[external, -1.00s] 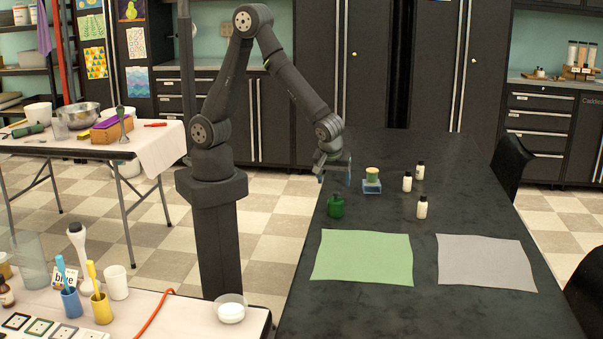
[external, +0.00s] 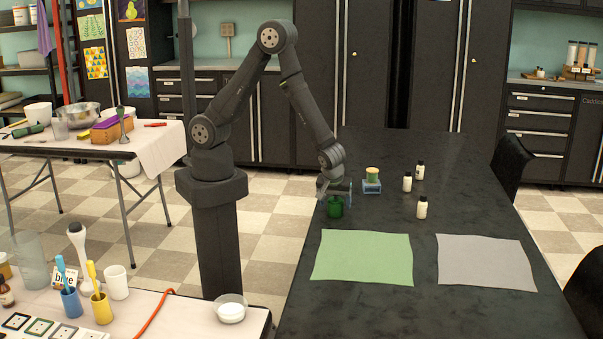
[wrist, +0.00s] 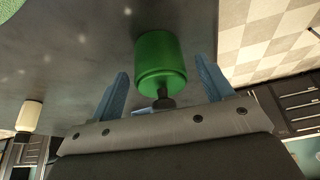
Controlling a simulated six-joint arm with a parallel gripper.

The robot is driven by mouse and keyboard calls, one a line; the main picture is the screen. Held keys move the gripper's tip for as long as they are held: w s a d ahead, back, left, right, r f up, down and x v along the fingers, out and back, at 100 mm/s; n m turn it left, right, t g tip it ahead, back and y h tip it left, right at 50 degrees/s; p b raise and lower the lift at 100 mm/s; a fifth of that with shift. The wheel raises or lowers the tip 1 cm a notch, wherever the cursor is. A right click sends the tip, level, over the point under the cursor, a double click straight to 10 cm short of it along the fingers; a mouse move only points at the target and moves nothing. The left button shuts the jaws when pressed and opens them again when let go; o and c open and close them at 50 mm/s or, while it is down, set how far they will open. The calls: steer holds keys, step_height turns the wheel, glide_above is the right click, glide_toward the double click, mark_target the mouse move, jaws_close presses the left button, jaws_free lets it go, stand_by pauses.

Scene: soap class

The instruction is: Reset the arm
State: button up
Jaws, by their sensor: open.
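My gripper (external: 336,191) is low over the left edge of the dark table (external: 470,215), right at a green bottle (external: 336,208). In the wrist view, the green bottle (wrist: 162,62) stands ahead of the gripper, its dark cap toward me. The two blue fingers (wrist: 162,90) are apart on either side of the cap end. I see no finger pressing on the bottle. Whether they touch it is not clear.
A green mat (external: 362,257) and a grey mat (external: 486,263) lie in front.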

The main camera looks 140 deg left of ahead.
steer(key=shift+x, duration=0.8)
steer(key=shift+d+r, duration=0.1)
steer(key=shift+r, duration=1.35)
steer(key=shift+f, duration=0.1)
